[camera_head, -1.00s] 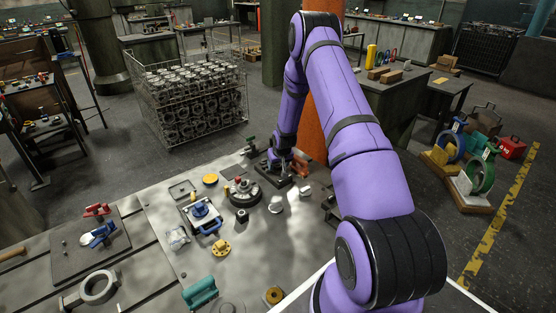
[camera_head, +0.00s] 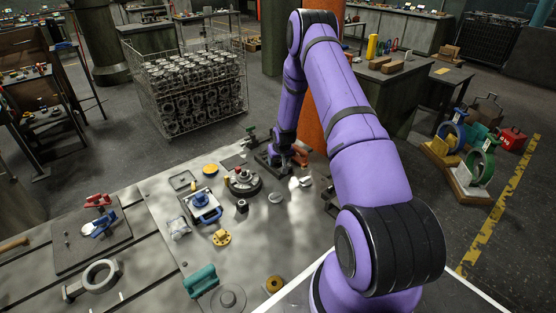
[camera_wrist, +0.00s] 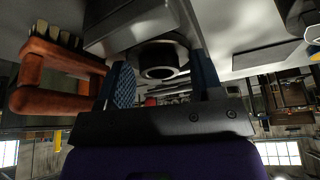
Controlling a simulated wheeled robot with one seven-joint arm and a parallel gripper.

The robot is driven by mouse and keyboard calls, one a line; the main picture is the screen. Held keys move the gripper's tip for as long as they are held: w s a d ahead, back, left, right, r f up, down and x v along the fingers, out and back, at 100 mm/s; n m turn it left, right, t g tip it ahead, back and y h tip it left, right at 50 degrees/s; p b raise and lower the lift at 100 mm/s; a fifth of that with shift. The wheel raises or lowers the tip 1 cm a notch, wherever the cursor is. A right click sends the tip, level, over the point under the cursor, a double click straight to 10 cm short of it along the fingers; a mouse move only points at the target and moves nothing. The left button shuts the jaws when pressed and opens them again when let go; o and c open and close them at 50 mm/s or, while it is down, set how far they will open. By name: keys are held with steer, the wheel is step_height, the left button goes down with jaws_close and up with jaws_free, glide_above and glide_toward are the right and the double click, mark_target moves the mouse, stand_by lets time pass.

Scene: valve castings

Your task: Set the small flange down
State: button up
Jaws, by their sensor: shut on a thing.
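The small flange is a dark round part with a central hole (camera_wrist: 160,66). It sits between the two fingers of my gripper (camera_wrist: 161,60) in the wrist view, and the gripper is shut on it. A grey block-like fixture (camera_wrist: 135,25) is close beside the flange in that view; I cannot tell whether they touch. In the head view my gripper is low over the far right part of the workbench (camera_head: 285,235), by a dark fixture. The held flange is too small and hidden there to make out.
An orange handle-like object (camera_wrist: 60,85) is close to one finger in the wrist view. Bare bench lies right of the yellow flange.

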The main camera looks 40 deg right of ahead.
steer(key=shift+f, duration=0.15)
steer(key=o, duration=1.2)
steer(key=shift+c, duration=0.2)
steer(key=v, duration=1)
steer(key=shift+r, duration=0.35)
steer(key=shift+s, duration=0.1)
